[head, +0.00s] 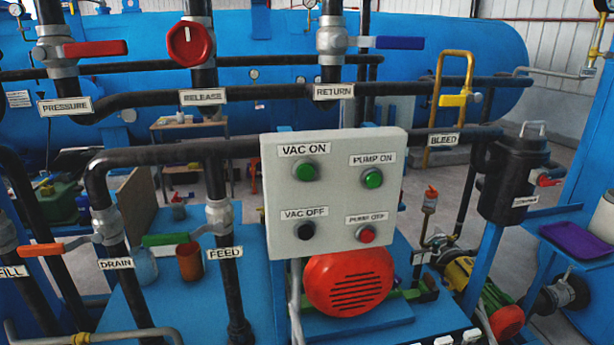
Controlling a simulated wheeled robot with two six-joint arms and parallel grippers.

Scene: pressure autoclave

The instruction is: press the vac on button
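The vac on button (306,170) is a green round button at the upper left of a light grey control box (334,240), below a "VAC ON" label. A green pump on button (373,178) is at the upper right of the box. A dark vac off button (304,231) is at the lower left, and a red pump off button (366,234) is at the lower right. Nothing covers the buttons. Neither of my grippers shows in the head view.
Black pipes run above and left of the box, with a red pressure handle (96,48), a red release knob (191,44) and a blue return handle (400,43). A red motor cover (349,281) sits below the box. A black canister (512,178) stands at right.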

